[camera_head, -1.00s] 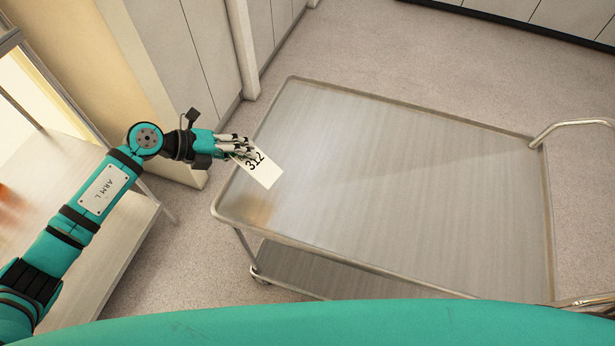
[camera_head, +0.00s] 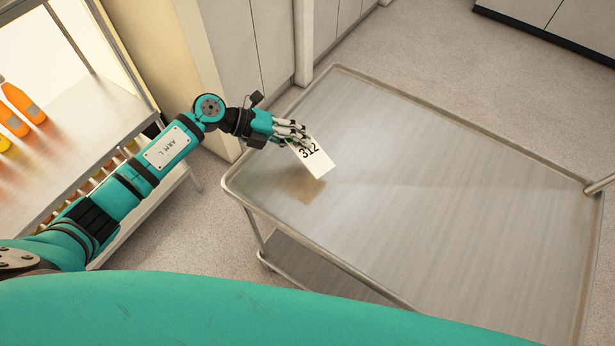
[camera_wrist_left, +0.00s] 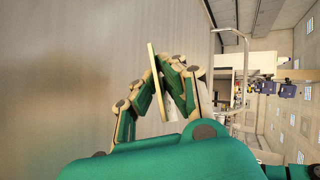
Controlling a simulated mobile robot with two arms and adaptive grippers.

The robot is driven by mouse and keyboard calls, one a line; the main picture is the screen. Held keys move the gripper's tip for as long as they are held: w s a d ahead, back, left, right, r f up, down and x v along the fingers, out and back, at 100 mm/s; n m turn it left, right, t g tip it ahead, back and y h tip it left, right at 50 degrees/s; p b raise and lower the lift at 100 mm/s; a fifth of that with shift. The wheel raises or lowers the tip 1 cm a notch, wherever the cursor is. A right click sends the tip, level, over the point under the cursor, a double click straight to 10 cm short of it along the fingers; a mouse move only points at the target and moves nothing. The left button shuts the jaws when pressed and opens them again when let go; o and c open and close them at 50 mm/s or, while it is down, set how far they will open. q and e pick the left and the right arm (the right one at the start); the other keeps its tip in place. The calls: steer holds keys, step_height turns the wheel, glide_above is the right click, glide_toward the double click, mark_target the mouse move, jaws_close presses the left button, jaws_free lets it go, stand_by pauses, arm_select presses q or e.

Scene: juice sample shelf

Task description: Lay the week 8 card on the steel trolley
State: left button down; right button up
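A white card (camera_head: 313,158) printed "312" is in my left gripper (camera_head: 298,138); no "week 8" marking can be read on it. The gripper is shut on one end of the card, and the rest sticks out over the steel trolley (camera_head: 450,210). A soft reflection shows on the trolley top below the card, which appears held above the surface. In the left wrist view the card (camera_wrist_left: 156,80) is seen edge-on between the fingers. My right gripper is not in view.
The trolley top is bare, with a raised rim and a handle (camera_head: 601,184) at the right. A shelf (camera_head: 75,115) with orange bottles (camera_head: 22,103) stands at the left. Pale cabinets (camera_head: 240,45) stand behind the gripper.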

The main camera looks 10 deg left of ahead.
arm_select(q)
step_height(320, 180, down, 5)
steer(key=b, duration=0.2)
steer(key=shift+r+b, duration=0.1)
steer(key=shift+b, duration=0.3)
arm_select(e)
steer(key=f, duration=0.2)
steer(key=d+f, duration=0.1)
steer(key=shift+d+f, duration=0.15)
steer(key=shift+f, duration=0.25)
arm_select(q)
steer(key=c, duration=1.6)
jaws_free()
steer(key=shift+c, duration=0.2)
steer(key=shift+s+a+r, duration=0.1)
steer(key=shift+a+r, duration=0.2)
steer(key=shift+a, duration=0.1)
steer(key=shift+p+v, duration=1.25)
steer(key=shift+v, duration=2.3)
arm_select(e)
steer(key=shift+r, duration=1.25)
